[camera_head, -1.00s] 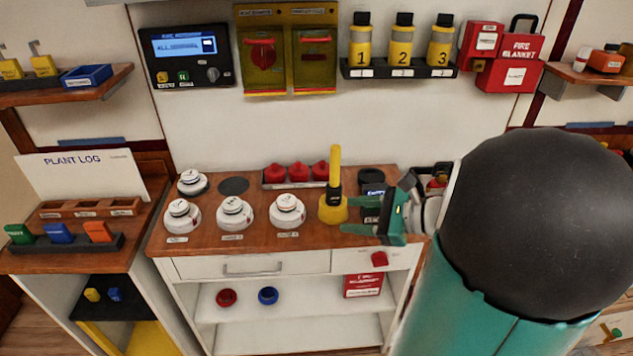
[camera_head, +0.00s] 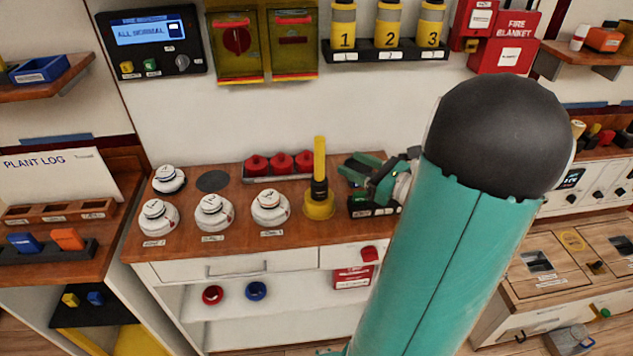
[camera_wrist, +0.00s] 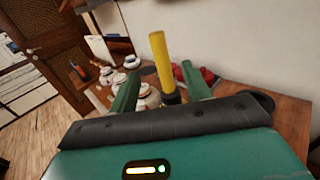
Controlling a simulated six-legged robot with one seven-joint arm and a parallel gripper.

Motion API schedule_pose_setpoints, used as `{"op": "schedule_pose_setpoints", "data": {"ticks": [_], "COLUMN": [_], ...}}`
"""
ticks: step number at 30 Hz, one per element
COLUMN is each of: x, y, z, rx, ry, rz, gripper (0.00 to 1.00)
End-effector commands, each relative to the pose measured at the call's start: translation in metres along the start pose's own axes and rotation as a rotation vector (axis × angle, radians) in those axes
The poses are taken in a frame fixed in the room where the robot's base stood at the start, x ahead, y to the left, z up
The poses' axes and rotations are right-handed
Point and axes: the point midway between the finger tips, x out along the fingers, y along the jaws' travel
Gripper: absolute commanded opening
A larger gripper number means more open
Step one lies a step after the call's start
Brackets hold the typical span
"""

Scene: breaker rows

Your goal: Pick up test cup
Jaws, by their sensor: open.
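The test cup (camera_head: 319,206) is a yellow cup with a black collar and a tall yellow handle. It stands upright on the wooden counter, right of the white detectors. My gripper (camera_head: 350,170) is open and empty, just right of the cup, with its fingers pointing left toward it. In the wrist view the cup's yellow handle (camera_wrist: 161,60) rises in the gap between the two green fingers of my gripper (camera_wrist: 158,88). The cup's lower part is hidden there by my gripper body. I cannot tell whether the fingers overlap the handle in depth.
White detectors (camera_head: 213,211) stand in a row left of the cup. Red caps (camera_head: 281,163) sit in a tray behind it. A dark container (camera_head: 365,206) is right of it, partly behind my gripper. Numbered yellow canisters (camera_head: 386,27) hang on the wall above.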

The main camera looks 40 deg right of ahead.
Motion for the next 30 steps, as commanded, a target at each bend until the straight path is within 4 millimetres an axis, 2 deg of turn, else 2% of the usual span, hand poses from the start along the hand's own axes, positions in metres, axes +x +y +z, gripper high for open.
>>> {"op": "schedule_pose_setpoints", "data": {"ticks": [1, 6, 14, 21, 24, 30], "x": [0.012, 0.041, 0.065, 0.101, 0.108, 0.109], "y": [0.001, 0.002, 0.002, 0.001, 0.001, 0.001], "z": [0.0, 0.0, 0.001, 0.003, 0.003, 0.003], "rx": [0.0, -0.001, -0.001, -0.001, 0.0, -0.001], "ry": [-0.001, 0.0, 0.0, 0.0, 0.0, 0.0], "rz": [0.006, 0.004, 0.007, 0.008, 0.007, 0.007], "gripper": [0.48, 0.48, 0.48, 0.48, 0.48, 0.48]}}
